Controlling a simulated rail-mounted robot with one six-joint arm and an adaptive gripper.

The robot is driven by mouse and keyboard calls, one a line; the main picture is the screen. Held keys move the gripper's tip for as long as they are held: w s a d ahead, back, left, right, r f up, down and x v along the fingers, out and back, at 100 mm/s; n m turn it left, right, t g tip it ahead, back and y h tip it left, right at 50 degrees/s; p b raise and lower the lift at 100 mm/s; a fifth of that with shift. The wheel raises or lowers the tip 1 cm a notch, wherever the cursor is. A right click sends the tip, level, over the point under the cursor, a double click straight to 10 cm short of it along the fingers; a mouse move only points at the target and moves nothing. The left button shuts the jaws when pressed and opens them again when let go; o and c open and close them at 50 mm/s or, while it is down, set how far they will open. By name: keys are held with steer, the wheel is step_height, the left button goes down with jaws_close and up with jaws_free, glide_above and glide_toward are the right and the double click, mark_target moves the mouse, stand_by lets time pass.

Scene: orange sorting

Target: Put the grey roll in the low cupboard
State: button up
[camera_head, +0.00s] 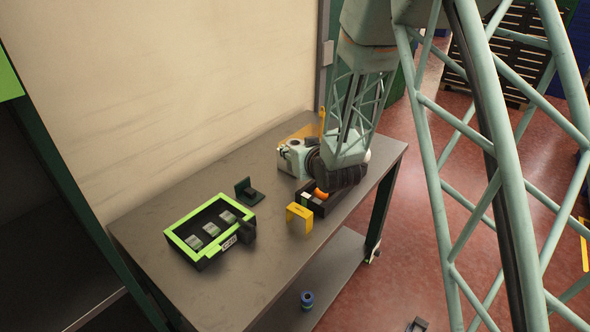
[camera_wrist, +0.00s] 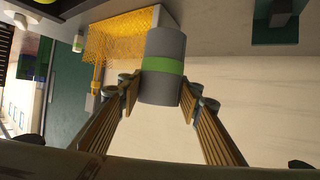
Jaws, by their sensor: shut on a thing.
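In the wrist view, the grey roll (camera_wrist: 163,48) with a green band is held between the two fingers of my gripper (camera_wrist: 160,91). The fingers press on its sides, and its round end points away from the camera. The low cupboard cannot be made out for certain. A dark open space with a green frame (camera_head: 58,150) stands at the left edge.
The grey table (camera_head: 165,285) carries a green-rimmed tray (camera_head: 172,240), a dark bracket (camera_head: 246,190), a yellow bracket (camera_head: 299,213) and a dark box (camera_head: 318,209) near my wrist. A blue roll (camera_head: 307,299) lies on the lower shelf. The table's front left is clear.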

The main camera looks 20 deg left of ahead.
steer(key=shift+f, duration=1.9)
steer(key=shift+f, duration=0.1)
steer(key=shift+f+b, duration=0.6)
steer(key=shift+f, duration=1.2)
steer(key=shift+f, duration=0.15)
steer(key=o, duration=1)
steer(key=shift+c, duration=0.2)
steer(key=shift+s+r, duration=0.1)
steer(key=shift+r, duration=0.15)
steer(key=p+v, duration=0.1)
steer(key=v, duration=1)
steer(key=shift+s+d+r, duration=0.15)
steer(key=shift+s+d, duration=0.05)
steer(key=shift+d, duration=0.05)
